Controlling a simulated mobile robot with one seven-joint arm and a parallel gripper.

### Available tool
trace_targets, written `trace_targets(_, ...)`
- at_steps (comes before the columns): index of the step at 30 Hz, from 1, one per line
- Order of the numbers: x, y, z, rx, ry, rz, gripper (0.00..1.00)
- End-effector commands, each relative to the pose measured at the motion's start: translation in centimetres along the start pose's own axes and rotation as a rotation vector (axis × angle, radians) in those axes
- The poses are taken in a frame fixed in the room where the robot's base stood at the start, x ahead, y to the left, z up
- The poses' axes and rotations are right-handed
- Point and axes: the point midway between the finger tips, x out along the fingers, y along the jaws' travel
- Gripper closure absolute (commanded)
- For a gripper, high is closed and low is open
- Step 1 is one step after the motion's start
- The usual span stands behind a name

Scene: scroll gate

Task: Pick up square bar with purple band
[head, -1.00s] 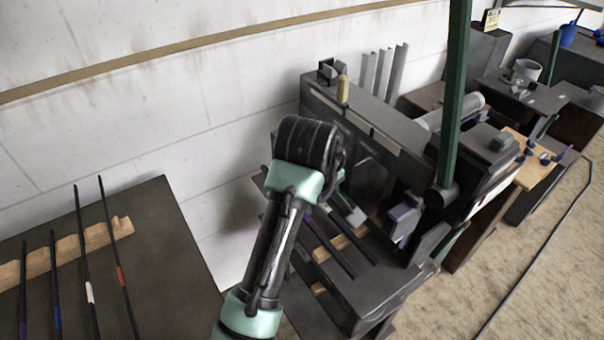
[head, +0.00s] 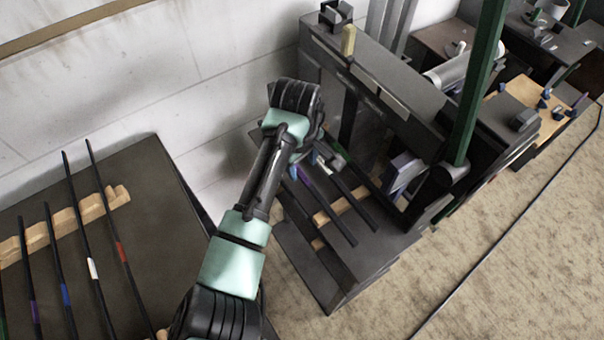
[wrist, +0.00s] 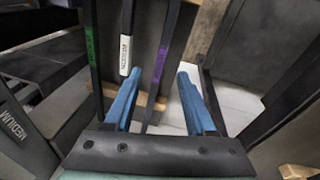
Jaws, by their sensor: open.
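The dark square bar with the purple band (wrist: 161,64) stands out in the wrist view, running between my gripper's two blue fingers. In the head view a purple-banded bar (head: 304,177) lies on the bench of the grey gate machine, across a wooden rest. My gripper (wrist: 160,73) is open and empty, with a finger on either side of the bar in the picture; I cannot tell how much height separates them.
Another purple-banded bar (head: 34,312) lies among several colour-banded bars on the dark table (head: 150,215) at left. The machine's beam (head: 385,85) and green post (head: 478,85) rise right of my gripper. A wooden rest (wrist: 150,101) crosses under the bars.

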Motion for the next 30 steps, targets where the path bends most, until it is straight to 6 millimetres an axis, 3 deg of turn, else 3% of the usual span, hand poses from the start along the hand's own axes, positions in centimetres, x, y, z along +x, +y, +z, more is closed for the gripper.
trace_targets(9,4.1,-0.1,-0.6,0.0,0.0,-0.002,0.44)
trace_targets(19,4.7,-0.1,-0.5,0.0,0.001,0.0,0.46)
trace_targets(28,4.7,-0.1,-0.5,0.0,0.0,0.0,1.0)
trace_targets(30,4.7,-0.1,-0.5,0.0,0.0,0.0,1.0)
